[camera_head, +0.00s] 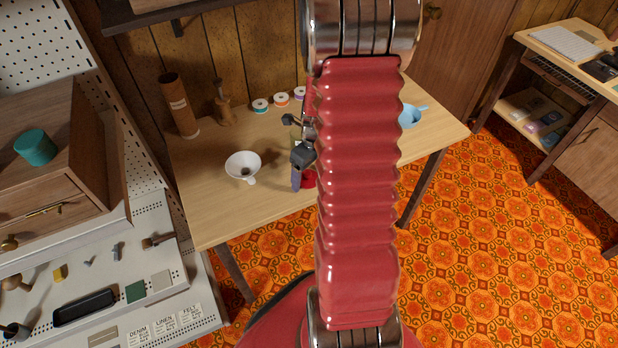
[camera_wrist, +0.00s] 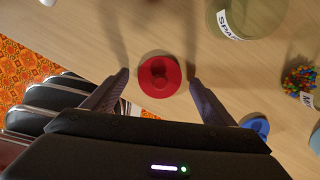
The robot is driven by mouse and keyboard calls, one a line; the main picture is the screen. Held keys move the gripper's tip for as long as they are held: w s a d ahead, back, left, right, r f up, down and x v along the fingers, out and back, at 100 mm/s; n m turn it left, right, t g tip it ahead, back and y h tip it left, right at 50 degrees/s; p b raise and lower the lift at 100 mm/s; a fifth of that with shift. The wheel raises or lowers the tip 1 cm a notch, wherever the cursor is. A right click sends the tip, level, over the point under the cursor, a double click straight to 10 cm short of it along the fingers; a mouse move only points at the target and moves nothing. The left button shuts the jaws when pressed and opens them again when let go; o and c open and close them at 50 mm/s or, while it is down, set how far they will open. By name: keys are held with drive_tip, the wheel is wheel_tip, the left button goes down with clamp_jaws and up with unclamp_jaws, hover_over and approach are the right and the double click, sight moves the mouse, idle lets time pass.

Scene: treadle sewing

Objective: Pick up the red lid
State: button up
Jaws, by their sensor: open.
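The red lid (camera_wrist: 159,76) is round with a raised knob and lies flat on the wooden table (camera_wrist: 90,25) in the wrist view. My gripper (camera_wrist: 157,80) is open, with one finger on each side of the lid and a gap between each finger and the lid. I cannot tell its height above the table. In the head view a small part of the red lid (camera_head: 309,180) shows at the table's front edge, beside my gripper (camera_head: 298,172). My red arm hides much of the table there.
A labelled jar (camera_wrist: 247,14), a blue lid (camera_wrist: 257,126) and a cluster of colourful pins (camera_wrist: 298,80) are near the red lid. A white funnel-like dish (camera_head: 243,165) stands left of my gripper. Thread spools (camera_head: 281,99) line the back.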

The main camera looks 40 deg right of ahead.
drive_tip(key=shift+c, duration=0.3)
drive_tip(key=c, duration=1)
